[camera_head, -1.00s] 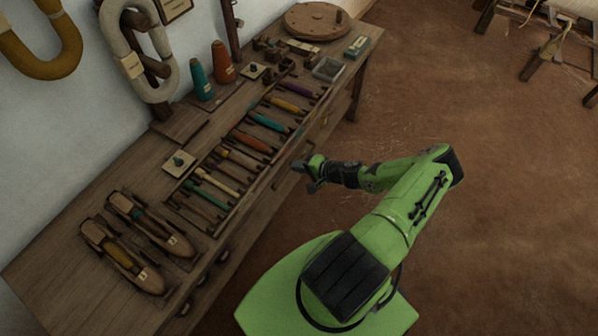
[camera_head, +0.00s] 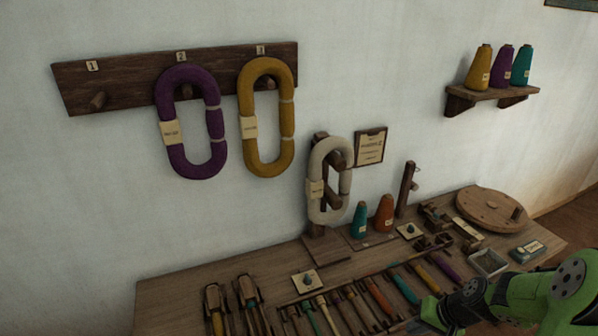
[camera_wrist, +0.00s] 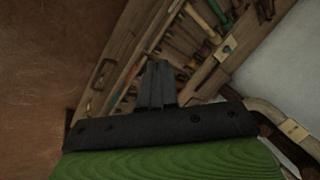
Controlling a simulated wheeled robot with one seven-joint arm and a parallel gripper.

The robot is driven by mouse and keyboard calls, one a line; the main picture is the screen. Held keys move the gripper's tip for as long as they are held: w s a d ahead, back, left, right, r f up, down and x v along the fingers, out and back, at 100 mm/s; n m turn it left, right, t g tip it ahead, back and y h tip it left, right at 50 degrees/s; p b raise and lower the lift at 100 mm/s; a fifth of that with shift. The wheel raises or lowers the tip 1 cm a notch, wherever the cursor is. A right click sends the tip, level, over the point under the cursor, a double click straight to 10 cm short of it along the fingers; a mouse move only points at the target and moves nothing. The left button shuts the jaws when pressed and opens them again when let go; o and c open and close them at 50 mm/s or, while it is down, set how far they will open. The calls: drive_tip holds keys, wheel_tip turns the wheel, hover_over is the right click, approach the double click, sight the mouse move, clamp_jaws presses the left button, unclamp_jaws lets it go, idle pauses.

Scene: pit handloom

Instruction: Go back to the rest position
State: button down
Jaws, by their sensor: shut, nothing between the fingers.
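My gripper (camera_wrist: 157,66) is shut and empty in the wrist view, its two dark fingers side by side over the bench front. In the head view my green and black arm reaches in from the lower right corner, over the front of the wooden bench (camera_head: 180,290). The gripper's fingers cannot be made out clearly there. A tray holds several coloured bobbins (camera_head: 378,296), which also show beyond the fingers in the wrist view.
Purple (camera_head: 174,128) and mustard (camera_head: 246,128) hanks hang on pegs 2 and 3; peg 1 (camera_head: 98,100) is bare. A cream hank (camera_head: 316,200) hangs on a bench stand. Cones (camera_head: 359,220), two shuttles (camera_head: 214,306) and a round wooden disc (camera_head: 484,208) crowd the bench. Bare floor (camera_wrist: 40,60) lies left.

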drive_tip(key=s+a+r+n+h+p, duration=0.1)
drive_tip(key=s+a+r+n+h, duration=0.2)
drive_tip(key=r, duration=0.6)
drive_tip(key=s+a+r+h+p, duration=0.1)
drive_tip(key=s+a+r, duration=0.4)
drive_tip(key=r, duration=0.5)
drive_tip(key=s+a+r+n+t+p, duration=0.1)
drive_tip(key=s+a+r+t, duration=0.1)
drive_tip(key=s+a+r, duration=0.3)
drive_tip(key=s+r, duration=0.3)
drive_tip(key=s, duration=0.3)
drive_tip(key=shift+s+p, duration=0.3)
drive_tip(key=shift+s, duration=0.1)
